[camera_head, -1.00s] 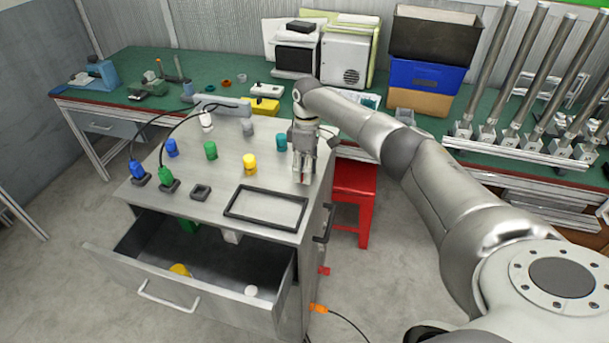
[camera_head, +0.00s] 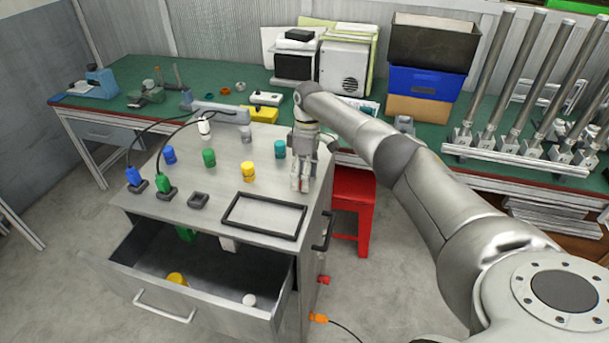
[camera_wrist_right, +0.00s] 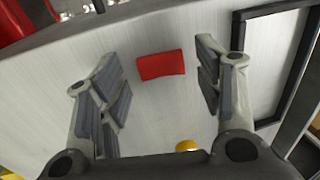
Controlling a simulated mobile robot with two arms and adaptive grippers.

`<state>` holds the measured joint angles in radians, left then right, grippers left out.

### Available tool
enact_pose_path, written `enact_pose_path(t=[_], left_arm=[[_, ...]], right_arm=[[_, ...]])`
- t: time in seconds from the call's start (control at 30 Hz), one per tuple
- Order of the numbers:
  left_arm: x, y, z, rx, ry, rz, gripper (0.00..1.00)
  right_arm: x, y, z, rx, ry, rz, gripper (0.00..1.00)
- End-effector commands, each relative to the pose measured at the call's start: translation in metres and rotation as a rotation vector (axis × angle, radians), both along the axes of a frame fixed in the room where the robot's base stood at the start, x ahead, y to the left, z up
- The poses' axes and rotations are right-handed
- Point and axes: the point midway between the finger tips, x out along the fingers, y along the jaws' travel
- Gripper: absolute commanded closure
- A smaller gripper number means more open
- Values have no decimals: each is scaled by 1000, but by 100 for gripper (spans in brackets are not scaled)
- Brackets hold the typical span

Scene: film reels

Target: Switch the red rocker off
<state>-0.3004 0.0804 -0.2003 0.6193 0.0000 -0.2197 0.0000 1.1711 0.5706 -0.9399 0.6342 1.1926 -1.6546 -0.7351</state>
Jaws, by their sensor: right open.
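The red rocker (camera_wrist_right: 161,65) shows in the right wrist view on the pale metal cabinet top (camera_wrist_right: 150,115). It lies between and a little beyond my two fingers, apart from both. Whether it is tipped on or off I cannot tell. My right gripper (camera_wrist_right: 157,80) is open and empty, pointing down at the cabinet top. In the head view my right gripper (camera_head: 301,186) is over the right side of the cabinet top (camera_head: 225,180), and its fingers mostly hide the rocker there. My left gripper is not in view.
Several coloured caps, such as a yellow one (camera_head: 248,172) and a teal one (camera_head: 280,149), stand left of my right gripper. A black rectangular frame (camera_head: 265,232) lies in front. The drawer (camera_head: 160,293) is pulled open. A red stool (camera_head: 353,205) stands to the right.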

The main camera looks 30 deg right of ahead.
Motion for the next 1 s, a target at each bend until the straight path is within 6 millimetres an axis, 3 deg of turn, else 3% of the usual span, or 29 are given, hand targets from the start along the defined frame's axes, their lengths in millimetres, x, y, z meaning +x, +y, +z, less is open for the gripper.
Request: enact_pose_path(t=[0.17,0.63,0.8,1.0], left_arm=[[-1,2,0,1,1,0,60],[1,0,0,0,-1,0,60],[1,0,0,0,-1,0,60],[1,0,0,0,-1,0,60]], right_arm=[[2,-1,10,2,0,1,39],[13,-14,100,2,-2,-1,39],[15,-17,115,1,0,0,39],[15,-18,118,1,1,0,39]])
